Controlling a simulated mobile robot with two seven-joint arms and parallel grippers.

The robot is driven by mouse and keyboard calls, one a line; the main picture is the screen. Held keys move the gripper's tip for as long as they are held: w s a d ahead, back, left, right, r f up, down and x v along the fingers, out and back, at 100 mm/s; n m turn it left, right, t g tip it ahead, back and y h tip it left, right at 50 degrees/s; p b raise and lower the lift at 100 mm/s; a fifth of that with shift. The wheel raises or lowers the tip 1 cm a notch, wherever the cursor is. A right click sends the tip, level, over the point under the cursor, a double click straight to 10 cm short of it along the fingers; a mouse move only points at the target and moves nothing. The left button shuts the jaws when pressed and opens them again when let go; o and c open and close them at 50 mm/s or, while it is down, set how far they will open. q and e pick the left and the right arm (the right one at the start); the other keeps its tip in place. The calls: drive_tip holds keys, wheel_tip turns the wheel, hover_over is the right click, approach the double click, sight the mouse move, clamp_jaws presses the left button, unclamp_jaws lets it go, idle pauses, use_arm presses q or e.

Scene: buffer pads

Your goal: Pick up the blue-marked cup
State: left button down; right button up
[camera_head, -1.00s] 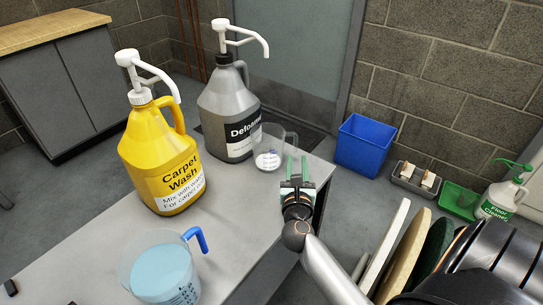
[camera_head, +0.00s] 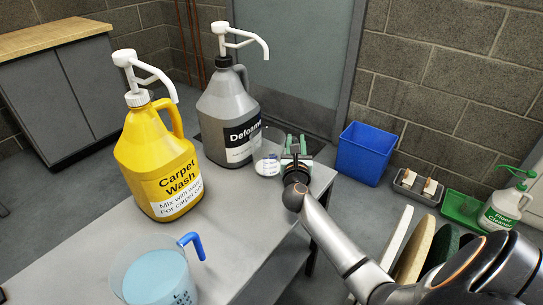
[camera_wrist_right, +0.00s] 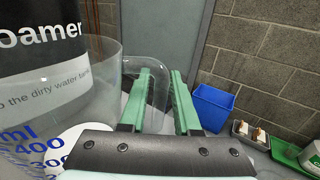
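The clear cup (camera_head: 267,166) with blue marks stands on the grey counter, close to the front of the grey Defoamer jug. In the right wrist view its wall (camera_wrist_right: 98,75) fills the left side, with blue numbers and a clear handle loop (camera_wrist_right: 150,65). My right gripper (camera_head: 295,144) is at the handle side of the cup. Its green fingers also show in the right wrist view (camera_wrist_right: 160,92), apart, with the handle seen between them. Whether a finger touches the handle I cannot tell. My left gripper is not in view.
The Defoamer jug (camera_head: 228,118) and the yellow Carpet Wash jug (camera_head: 158,160) stand on the counter (camera_head: 235,215). A blue-handled cup of pale blue liquid (camera_head: 155,280) is at the front. Beyond the counter's right edge are a blue bin (camera_head: 365,153) and a green tray (camera_head: 462,208).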

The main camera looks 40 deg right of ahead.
clamp_jaws()
idle(1.4)
